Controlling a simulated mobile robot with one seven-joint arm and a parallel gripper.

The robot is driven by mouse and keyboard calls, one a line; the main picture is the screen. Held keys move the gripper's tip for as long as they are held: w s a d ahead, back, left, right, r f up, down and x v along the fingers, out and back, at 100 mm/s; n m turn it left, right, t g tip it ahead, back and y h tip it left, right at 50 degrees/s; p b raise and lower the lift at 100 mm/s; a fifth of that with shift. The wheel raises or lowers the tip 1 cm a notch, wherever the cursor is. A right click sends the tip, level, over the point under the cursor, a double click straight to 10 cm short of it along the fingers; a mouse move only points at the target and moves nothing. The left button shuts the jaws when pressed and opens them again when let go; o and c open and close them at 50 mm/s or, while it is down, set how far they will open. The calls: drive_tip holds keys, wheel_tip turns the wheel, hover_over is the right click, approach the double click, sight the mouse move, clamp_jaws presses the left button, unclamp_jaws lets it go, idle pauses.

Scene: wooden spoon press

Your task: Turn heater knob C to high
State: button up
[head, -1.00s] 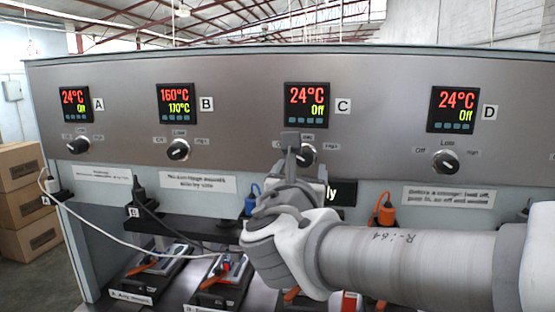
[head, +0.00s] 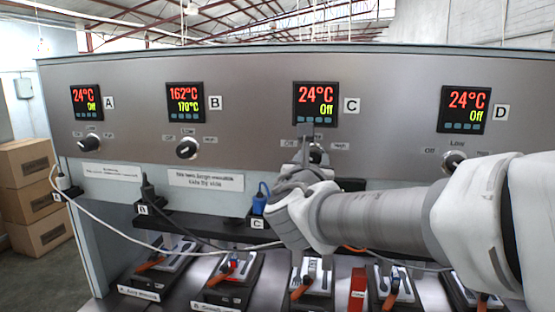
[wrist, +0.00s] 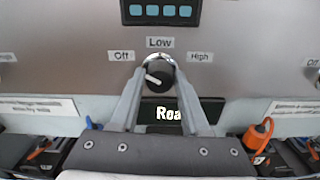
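Heater knob C (head: 316,154) is a round black knob on the grey panel, partly hidden by my gripper in the head view. In the wrist view, the knob (wrist: 158,76) shows whole, with its white pointer mark toward the left, on the Off side. Labels Off (wrist: 122,56), Low (wrist: 160,43) and High (wrist: 200,57) surround it. Display C (head: 316,104) reads 24°C and Off. My gripper (wrist: 159,74) is open, with one finger on each side of the knob. I cannot tell whether the fingers touch it. The gripper also shows in the head view (head: 306,134).
Knobs A (head: 89,144), B (head: 187,148) and D (head: 454,160) sit on the same panel. Display B (head: 186,102) reads 162°C over 170°C. Plugs, cables and several presses with orange handles lie below. Cardboard boxes (head: 28,190) stand at the left.

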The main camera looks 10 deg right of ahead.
clamp_jaws()
drive_tip(key=shift+f+m+b, duration=0.2)
drive_tip(key=shift+m+b, duration=0.2)
drive_tip(key=shift+b, duration=0.35)
drive_tip(key=shift+f+b, duration=0.1)
drive_tip(key=shift+b, duration=0.4)
drive_tip(key=m+b, duration=2.3)
drive_tip(key=b, duration=0.2)
drive_tip(key=shift+d+b, duration=0.1)
drive_tip(key=shift+b, duration=0.2)
